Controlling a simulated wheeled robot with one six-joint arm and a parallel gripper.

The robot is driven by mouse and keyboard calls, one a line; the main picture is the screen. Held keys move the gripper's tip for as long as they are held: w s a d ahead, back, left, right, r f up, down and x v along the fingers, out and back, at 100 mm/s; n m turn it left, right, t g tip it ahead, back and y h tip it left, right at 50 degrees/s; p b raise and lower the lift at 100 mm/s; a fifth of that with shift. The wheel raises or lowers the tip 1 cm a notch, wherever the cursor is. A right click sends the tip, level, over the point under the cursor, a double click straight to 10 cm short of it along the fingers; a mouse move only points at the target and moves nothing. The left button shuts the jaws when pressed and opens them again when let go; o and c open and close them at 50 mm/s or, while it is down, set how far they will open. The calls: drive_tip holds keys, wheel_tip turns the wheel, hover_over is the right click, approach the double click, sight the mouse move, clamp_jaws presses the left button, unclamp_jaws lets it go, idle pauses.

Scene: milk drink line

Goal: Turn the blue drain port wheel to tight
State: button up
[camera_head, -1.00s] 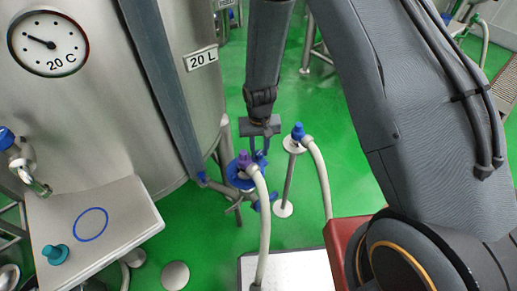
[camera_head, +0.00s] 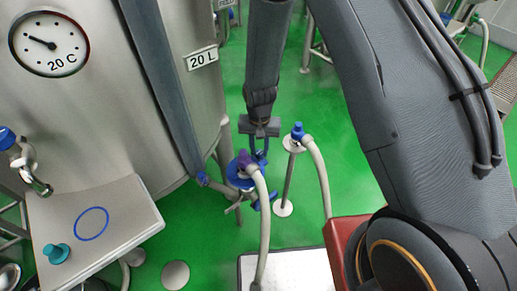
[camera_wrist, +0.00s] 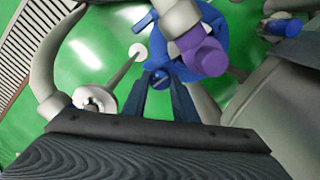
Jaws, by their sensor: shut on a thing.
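The blue drain port wheel (camera_head: 233,175) is low beside the tank, partly hidden by a grey hose end with a purple cap (camera_head: 244,158). In the wrist view the blue wheel (camera_wrist: 213,22) and the purple cap (camera_wrist: 202,58) show close up. My gripper (camera_head: 259,156) reaches down from above and is shut on the far edge of the wheel. Its fingers also show in the wrist view (camera_wrist: 161,80), close together against the blue part. The exact contact is small and partly hidden. I see no tight mark.
A steel tank with a 20 L label (camera_head: 201,59) stands to the left. A second grey hose with a blue cap (camera_head: 297,130) stands on a thin post to the right, close to my gripper. Open green floor (camera_head: 335,140) lies beyond.

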sight(260, 152)
drive_tip(key=o, duration=0.9)
drive_tip(key=shift+s+f, duration=0.1)
drive_tip(key=shift+s, duration=0.25)
drive_tip(key=shift+c, duration=0.2)
drive_tip(key=shift+o, duration=0.9)
drive_tip(key=shift+w, duration=0.15)
wheel_tip(260, 152, up, 8)
drive_tip(key=shift+f+b, duration=0.15)
drive_tip(key=shift+b, duration=0.45)
